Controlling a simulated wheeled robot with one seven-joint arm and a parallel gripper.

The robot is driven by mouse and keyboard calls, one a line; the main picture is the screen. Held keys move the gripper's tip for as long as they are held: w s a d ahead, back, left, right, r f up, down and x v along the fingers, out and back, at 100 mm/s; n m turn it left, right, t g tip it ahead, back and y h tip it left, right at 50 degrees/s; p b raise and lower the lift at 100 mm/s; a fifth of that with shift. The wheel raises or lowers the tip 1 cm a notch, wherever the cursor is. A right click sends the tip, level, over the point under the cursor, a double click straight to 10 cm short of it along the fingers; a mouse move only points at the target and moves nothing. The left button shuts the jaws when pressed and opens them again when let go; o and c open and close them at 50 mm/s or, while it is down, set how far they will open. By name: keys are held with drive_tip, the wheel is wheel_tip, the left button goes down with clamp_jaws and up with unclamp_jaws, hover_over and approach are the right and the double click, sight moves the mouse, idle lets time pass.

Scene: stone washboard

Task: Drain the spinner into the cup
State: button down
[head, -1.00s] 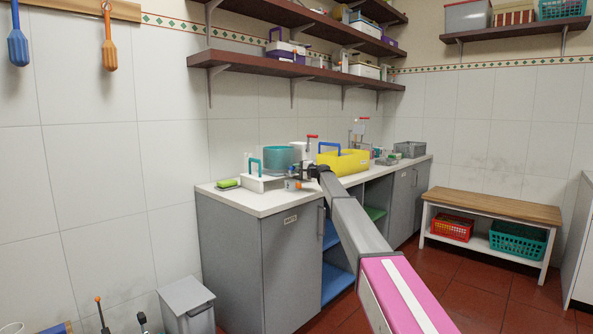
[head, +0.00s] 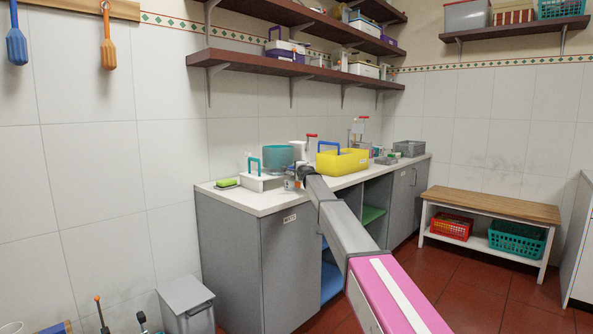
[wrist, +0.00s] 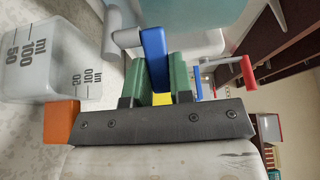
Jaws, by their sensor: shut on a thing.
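The spinner has a teal drum (head: 277,157) on the worktop, beside a white base with a teal handle. In the head view my arm hides most of the gripper (head: 301,176).
A yellow caddy (head: 343,162) with a blue handle stands right of the spinner. A green sponge (head: 226,183) lies at the worktop's left end. A red-handled thing (wrist: 236,70) shows behind the gripper. Shelves hang above the worktop.

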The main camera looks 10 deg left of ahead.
idle(0.4)
drive_tip(key=c, duration=1)
unclamp_jaws()
drive_tip(key=v, duration=1)
drive_tip(key=shift+s+d, duration=0.2)
drive_tip(key=shift+s, duration=0.15)
drive_tip(key=shift+c, duration=0.3)
